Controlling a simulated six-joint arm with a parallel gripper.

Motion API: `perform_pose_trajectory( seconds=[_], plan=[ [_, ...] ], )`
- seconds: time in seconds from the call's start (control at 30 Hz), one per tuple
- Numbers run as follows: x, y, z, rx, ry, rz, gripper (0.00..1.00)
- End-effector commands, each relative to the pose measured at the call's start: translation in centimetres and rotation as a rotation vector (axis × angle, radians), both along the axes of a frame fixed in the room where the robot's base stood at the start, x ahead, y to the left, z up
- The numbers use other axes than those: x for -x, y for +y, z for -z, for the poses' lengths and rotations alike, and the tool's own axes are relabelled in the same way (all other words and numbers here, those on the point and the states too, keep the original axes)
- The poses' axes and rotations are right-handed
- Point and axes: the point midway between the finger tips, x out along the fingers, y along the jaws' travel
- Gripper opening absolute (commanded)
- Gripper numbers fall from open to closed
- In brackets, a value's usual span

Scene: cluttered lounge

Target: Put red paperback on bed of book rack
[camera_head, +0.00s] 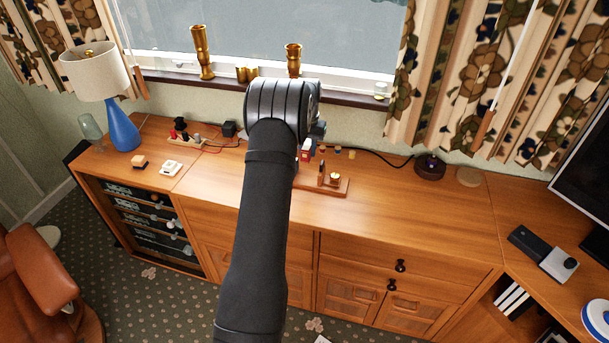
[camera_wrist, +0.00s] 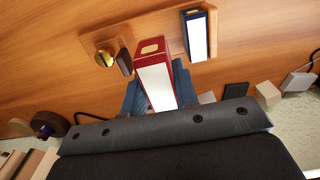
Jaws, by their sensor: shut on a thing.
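The red paperback (camera_wrist: 152,48) is between the two bluish fingers of my gripper (camera_wrist: 158,92) in the wrist view, its white page edge towards the camera. In the head view the paperback (camera_head: 306,151) shows only partly, beside my arm's end, which hides most of the gripper. The wooden book rack (camera_head: 340,188) lies on the cabinet top just right of my arm. A dark blue book (camera_wrist: 198,36) stands on the rack, with a brass round piece (camera_wrist: 105,58) at the other end. The paperback appears beside or over the rack; its height above it is unclear.
A blue lamp (camera_head: 122,128) and small items stand left on the cabinet. A dark round object (camera_head: 430,167) with a black cable sits right of the rack. Brass candlesticks (camera_head: 202,55) stand on the windowsill. The cabinet top right of the rack is mostly clear.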

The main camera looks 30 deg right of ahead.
Motion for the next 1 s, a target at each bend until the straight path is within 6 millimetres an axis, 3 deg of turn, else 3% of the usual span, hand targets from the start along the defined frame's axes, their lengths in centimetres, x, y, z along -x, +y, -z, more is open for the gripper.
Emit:
perform_pose_trajectory(
  seconds=[0.2, 0.47, 0.63, 1.0],
  plan=[
    [0.0, 0.0, 4.1, -0.001, 0.001, 0.000, 0.02],
    [0.0, 0.0, 6.4, 0.000, 0.000, 0.000, 0.02],
    [0.0, 0.0, 8.8, -0.001, -0.001, 0.000, 0.02],
    [0.0, 0.0, 9.4, 0.000, -0.001, 0.000, 0.02]
  ],
)
